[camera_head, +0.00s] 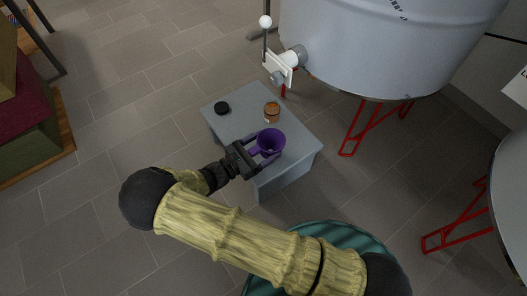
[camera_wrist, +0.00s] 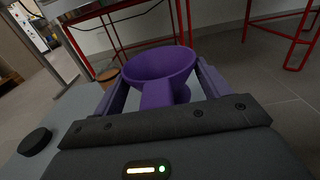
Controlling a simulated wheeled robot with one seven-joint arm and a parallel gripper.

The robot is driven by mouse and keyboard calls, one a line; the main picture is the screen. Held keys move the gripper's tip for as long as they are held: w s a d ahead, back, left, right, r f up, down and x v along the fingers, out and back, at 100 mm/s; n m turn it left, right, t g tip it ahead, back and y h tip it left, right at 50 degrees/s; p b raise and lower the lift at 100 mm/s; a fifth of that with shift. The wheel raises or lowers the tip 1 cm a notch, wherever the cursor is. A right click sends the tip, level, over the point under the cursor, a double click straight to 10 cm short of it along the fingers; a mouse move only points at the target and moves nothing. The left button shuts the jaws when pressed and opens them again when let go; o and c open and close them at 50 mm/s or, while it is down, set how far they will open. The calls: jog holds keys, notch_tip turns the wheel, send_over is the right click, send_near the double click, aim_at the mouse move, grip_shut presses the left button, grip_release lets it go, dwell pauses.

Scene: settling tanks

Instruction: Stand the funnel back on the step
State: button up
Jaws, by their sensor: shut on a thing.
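The purple funnel (camera_head: 271,141) is at my gripper (camera_head: 258,152), over the right front part of the grey step (camera_head: 236,100). In the wrist view the funnel (camera_wrist: 158,66) has its wide mouth up and its handle toward me. My gripper (camera_wrist: 162,88) is shut on the funnel, with one finger on each side. The funnel's lower end is mostly hidden, so I cannot tell whether it touches the step.
A black round lid (camera_head: 222,108) and an orange-brown jar (camera_head: 271,112) stand on the step. A large grey tank (camera_head: 385,45) on red legs, with a valve (camera_head: 283,66), rises behind. Open tiled floor (camera_head: 100,190) lies to the left.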

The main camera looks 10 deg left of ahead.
jog(key=shift+f+b, duration=0.45)
jog(key=shift+f, duration=0.65)
jog(key=shift+f, duration=0.2)
jog(key=o, duration=1.1)
jog(key=shift+c, duration=0.2)
jog(key=shift+r, duration=0.1)
jog(key=shift+s+a+r, duration=0.1)
jog(key=shift+r, duration=0.05)
jog(key=p+v, duration=0.6)
jog(key=v, duration=0.5)
jog(key=shift+s+a, duration=0.25)
